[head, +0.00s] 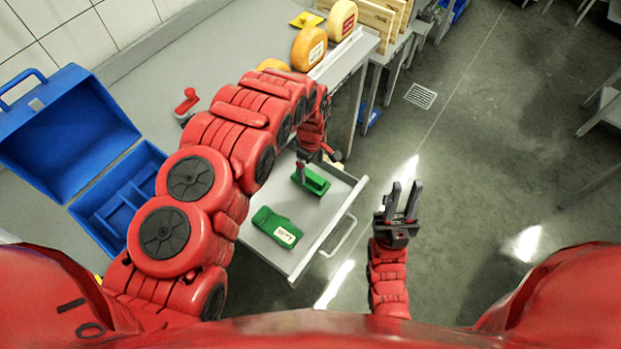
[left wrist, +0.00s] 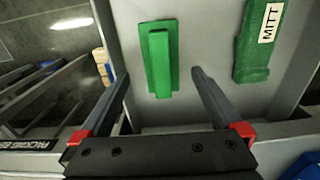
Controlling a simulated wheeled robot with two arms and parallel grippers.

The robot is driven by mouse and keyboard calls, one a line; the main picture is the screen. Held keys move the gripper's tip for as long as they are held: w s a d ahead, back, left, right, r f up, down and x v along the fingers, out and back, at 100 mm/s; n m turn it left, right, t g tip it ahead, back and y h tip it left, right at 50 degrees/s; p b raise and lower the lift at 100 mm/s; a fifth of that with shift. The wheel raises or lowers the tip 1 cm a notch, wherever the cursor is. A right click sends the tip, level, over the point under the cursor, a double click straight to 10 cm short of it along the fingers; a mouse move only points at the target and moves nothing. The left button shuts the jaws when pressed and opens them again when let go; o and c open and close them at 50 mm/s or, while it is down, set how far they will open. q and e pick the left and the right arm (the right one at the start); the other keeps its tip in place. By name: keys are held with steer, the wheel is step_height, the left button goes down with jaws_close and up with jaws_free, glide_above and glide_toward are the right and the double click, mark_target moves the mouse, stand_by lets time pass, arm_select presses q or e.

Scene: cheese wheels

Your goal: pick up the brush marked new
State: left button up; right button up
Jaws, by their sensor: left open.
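A green brush-like block (head: 316,183) with a raised bar handle lies in the open drawer; it also shows in the left wrist view (left wrist: 160,60). No "new" marking is readable on it. My left gripper (head: 303,172) is over the drawer at this block. In the left wrist view the open fingers (left wrist: 160,76) stand either side of the block's near end, with nothing held; whether they touch it I cannot tell. My right gripper (head: 405,188) is open and empty, over the floor right of the drawer.
A green mitt (head: 270,225), labelled MITT in the left wrist view (left wrist: 252,48), lies beside the block in the grey drawer (head: 305,249). An open blue toolbox (head: 65,130) stands on the counter at left. Cheese wheels (head: 308,48) sit at the counter's far end.

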mark_target(311, 174)
arm_select(q)
steer(key=shift+f, duration=0.4)
steer(key=shift+f+p, duration=0.65)
steer(key=shift+p, duration=0.2)
steer(key=shift+s+a+f+p, duration=0.1)
steer(key=shift+a+f+p, duration=0.05)
steer(key=shift+f+p, duration=0.55)
steer(key=shift+f, duration=1.3)
steer(key=shift+c, duration=0.2)
steer(key=c, duration=1.5)
steer(key=shift+r, duration=0.15)
